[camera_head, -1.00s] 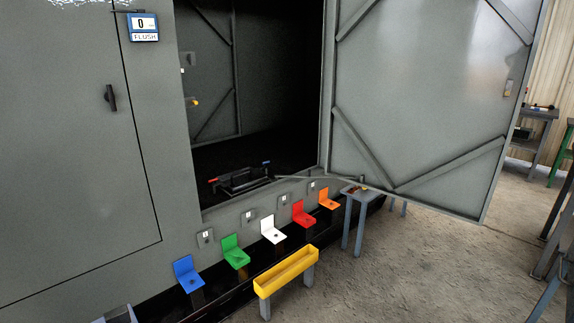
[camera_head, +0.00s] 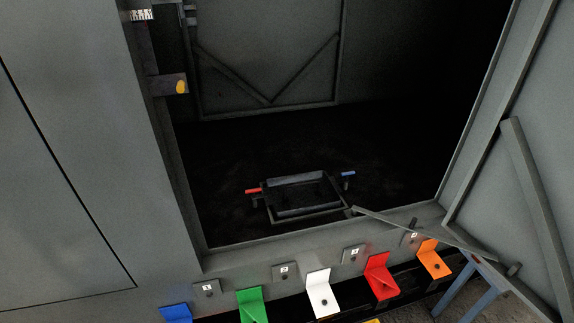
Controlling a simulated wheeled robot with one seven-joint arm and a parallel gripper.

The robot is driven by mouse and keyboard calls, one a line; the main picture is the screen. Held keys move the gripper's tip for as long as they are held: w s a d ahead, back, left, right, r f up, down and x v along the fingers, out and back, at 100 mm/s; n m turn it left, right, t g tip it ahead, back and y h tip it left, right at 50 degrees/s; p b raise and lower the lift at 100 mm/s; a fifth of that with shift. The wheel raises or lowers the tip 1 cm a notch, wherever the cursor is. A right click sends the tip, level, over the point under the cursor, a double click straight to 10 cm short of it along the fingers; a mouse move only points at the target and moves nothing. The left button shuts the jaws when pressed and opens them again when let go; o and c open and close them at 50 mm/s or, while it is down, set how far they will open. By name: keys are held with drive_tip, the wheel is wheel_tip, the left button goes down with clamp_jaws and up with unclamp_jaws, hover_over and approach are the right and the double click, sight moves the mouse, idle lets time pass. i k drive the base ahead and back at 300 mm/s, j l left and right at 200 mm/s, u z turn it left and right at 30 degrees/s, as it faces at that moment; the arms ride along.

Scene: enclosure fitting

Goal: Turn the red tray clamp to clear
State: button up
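The red tray clamp (camera_head: 253,191) is a small red bar at the left end of a dark tray (camera_head: 305,212) on the enclosure floor. It lies roughly level, pointing left away from the tray's rim. A blue clamp (camera_head: 347,174) stands at the tray's right end. The tray looks empty, though its inside is dark. My gripper is not in view.
The enclosure opening is framed by a grey left wall, a sill (camera_head: 330,240) and an open door (camera_head: 520,160) at right. A thin stay bar (camera_head: 420,228) crosses the sill's right part. Blue, green, white, red (camera_head: 381,278) and orange brackets line the front below.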

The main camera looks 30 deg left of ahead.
sight(253, 191)
drive_tip(key=i+u, duration=0.3)
drive_tip(key=i, duration=0.15)
drive_tip(key=i+l+u, duration=0.6)
drive_tip(key=i, duration=0.2)
drive_tip(key=j+u, duration=0.1)
drive_tip(key=u, duration=0.55)
drive_tip(key=i+l+z, duration=0.45)
drive_tip(key=i+l, duration=0.45)
drive_tip(key=l, duration=0.1)
